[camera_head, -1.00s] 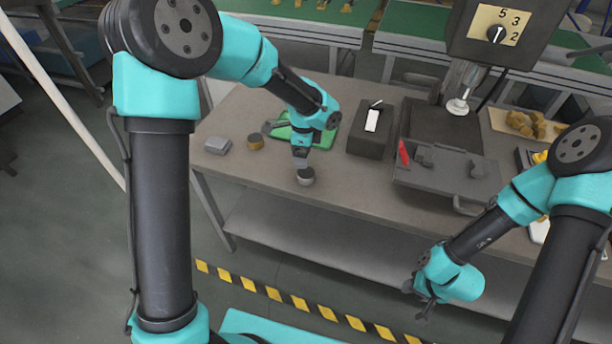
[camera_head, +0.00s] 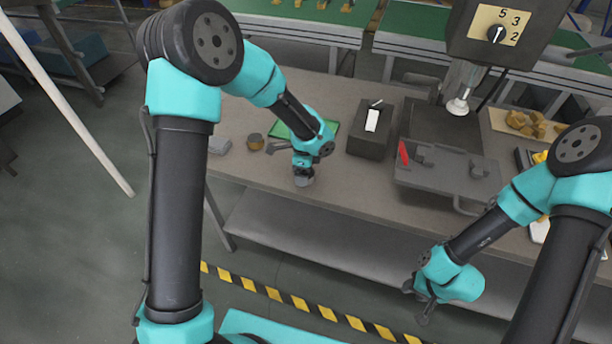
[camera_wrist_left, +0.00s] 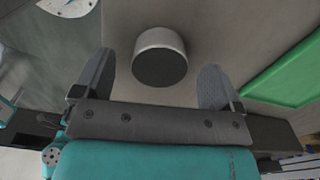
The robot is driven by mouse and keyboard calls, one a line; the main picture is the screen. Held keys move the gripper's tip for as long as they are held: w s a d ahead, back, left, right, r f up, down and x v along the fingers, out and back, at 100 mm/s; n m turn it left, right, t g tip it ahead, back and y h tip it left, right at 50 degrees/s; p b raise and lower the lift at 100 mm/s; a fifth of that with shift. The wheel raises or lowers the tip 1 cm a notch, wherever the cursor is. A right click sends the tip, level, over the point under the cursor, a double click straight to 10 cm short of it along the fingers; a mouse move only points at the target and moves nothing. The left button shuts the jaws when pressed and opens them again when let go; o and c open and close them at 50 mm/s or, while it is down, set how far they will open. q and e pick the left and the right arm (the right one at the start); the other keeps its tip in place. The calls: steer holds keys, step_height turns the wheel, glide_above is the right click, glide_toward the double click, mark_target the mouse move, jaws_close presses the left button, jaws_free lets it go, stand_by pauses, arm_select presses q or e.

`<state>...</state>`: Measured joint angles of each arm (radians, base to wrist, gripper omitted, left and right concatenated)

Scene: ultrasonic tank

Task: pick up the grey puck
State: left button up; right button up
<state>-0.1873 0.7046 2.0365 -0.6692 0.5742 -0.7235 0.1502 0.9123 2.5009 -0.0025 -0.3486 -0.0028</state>
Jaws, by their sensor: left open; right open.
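The grey puck (camera_head: 304,182) is near the front edge of the table, partly hidden under my left gripper (camera_head: 302,171) in the head view. In the left wrist view the puck (camera_wrist_left: 160,57) is a short cylinder with a dark round face and a paler side. My left gripper (camera_wrist_left: 158,68) is open there, with one finger on each side of the puck and gaps between. The puck shows at and slightly beyond the fingertips; I cannot tell the exact height. My right gripper (camera_head: 423,306) is open and empty, low in front of the table.
A dark box with a white label (camera_head: 369,143) and a grey fixture with a red handle (camera_head: 445,184) stand to the right.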

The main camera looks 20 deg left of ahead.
arm_select(q)
step_height(320, 180, down, 2)
stand_by(0.5)
steer(key=c, duration=1.1)
steer(key=shift+r, duration=0.1)
steer(key=shift+c, duration=0.2)
steer(key=shift+r, duration=0.5)
step_height(320, 180, up, 3)
steer(key=shift+f, duration=0.2)
steer(key=s+d, duration=0.2)
steer(key=s, duration=0.5)
steer(key=s+d+r, duration=0.1)
steer(key=s+d, duration=0.1)
steer(key=s, duration=0.6)
steer(key=shift+s+d, duration=0.15)
steer(key=shift+d, duration=0.15)
steer(key=shift+r, duration=0.1)
